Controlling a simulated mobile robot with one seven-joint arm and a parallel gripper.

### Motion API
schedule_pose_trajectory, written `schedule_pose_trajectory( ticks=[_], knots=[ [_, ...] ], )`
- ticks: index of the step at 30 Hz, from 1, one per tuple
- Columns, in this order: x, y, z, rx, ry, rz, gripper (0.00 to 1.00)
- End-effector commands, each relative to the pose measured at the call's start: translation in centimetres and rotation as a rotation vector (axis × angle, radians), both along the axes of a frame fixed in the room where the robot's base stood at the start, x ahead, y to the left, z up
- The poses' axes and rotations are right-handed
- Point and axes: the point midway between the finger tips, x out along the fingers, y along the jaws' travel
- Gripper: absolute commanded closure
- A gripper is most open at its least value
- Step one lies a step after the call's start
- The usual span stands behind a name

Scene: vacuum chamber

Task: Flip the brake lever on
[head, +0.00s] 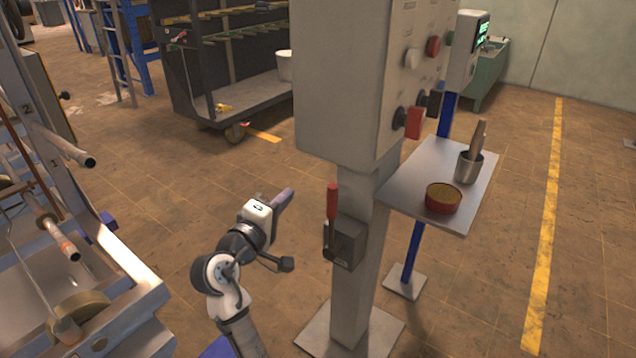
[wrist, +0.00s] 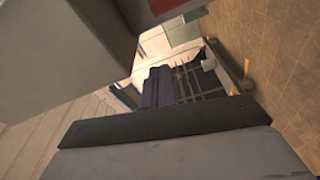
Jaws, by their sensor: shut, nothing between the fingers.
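The brake lever (head: 332,202) has a red handle pointing straight up and a dark lower arm. It is mounted on the side of a dark grey box (head: 347,242) fixed to the grey post. My gripper (head: 286,197) is to the left of the lever in the head view, with its fingers pointing up and right. It is shut and empty, and a gap shows between it and the red handle. In the wrist view I cannot make out the lever. Large grey surfaces and a dark bar fill much of that view.
The post (head: 352,300) carries a large control cabinet (head: 345,80) with knobs and a red switch (head: 414,122). A shelf (head: 405,192) on the right holds a red round tin (head: 443,199) and a metal cup (head: 469,168). A metal rig (head: 110,290) stands at left. Floor between is open.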

Motion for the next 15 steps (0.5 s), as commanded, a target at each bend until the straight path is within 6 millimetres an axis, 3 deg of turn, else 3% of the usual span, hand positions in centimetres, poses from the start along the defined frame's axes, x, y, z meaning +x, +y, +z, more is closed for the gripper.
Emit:
schedule_pose_trajectory(
  ticks=[8, 15],
  knots=[
    [1.9, -1.0, 0.3, 0.0, -0.002, -0.002, 1.0],
    [6.3, -3.5, 0.5, -0.001, 0.0, -0.003, 1.0]
  ],
)
